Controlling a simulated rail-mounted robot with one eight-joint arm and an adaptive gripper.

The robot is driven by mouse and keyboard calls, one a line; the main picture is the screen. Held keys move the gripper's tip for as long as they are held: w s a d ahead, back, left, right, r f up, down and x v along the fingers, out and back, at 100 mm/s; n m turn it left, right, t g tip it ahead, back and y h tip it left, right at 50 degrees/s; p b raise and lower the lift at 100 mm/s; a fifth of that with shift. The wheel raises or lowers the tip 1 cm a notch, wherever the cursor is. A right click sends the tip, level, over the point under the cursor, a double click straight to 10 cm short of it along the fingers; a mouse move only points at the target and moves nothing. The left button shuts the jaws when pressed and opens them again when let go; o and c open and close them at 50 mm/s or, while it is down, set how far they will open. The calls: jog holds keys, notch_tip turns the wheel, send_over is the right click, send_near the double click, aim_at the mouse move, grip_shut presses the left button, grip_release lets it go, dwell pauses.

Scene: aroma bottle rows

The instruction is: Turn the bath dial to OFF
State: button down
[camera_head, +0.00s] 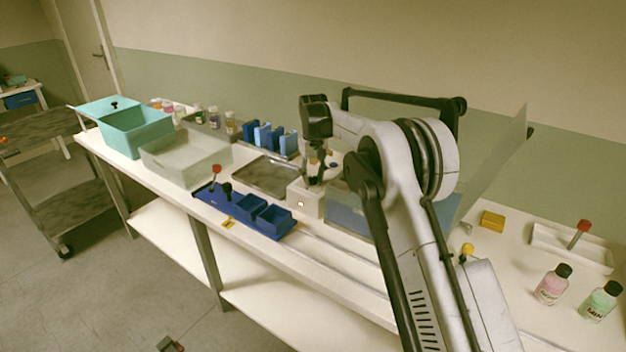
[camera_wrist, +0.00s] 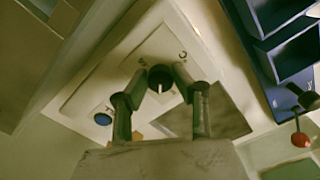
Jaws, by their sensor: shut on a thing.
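The bath dial (camera_wrist: 160,76) is a round black knob with a pale pointer mark, set on a cream control panel (camera_wrist: 187,38) in the wrist view. Its pointer faces the bottom of that view; the letters around it are too blurred to read. My gripper (camera_wrist: 160,82) is shut on the dial, with one finger at each side. In the head view my gripper (camera_head: 315,180) reaches down onto the cream control box (camera_head: 306,201) beside the bluish bath (camera_head: 347,213). The dial is hidden there by my fingers.
A blue tray (camera_head: 246,225) with bins and a red-topped stick lies left of the box. A metal tray (camera_head: 268,178) and blue racks (camera_head: 287,148) stand behind. A clear raised panel (camera_head: 497,160) stands right of my arm. A blue button (camera_wrist: 103,118) sits near the dial.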

aim_at(314, 178)
jog(key=n+b, duration=0.1)
jog(key=n, duration=0.5)
jog(key=shift+w+n, duration=0.1)
jog(key=shift+n, duration=0.2)
dwell(0.4)
jog(key=c, duration=1.4)
grip_release()
jog(key=shift+r, duration=0.1)
notch_tip(314, 178, up, 12)
jog(key=shift+f, duration=0.1)
jog(key=shift+d, duration=0.1)
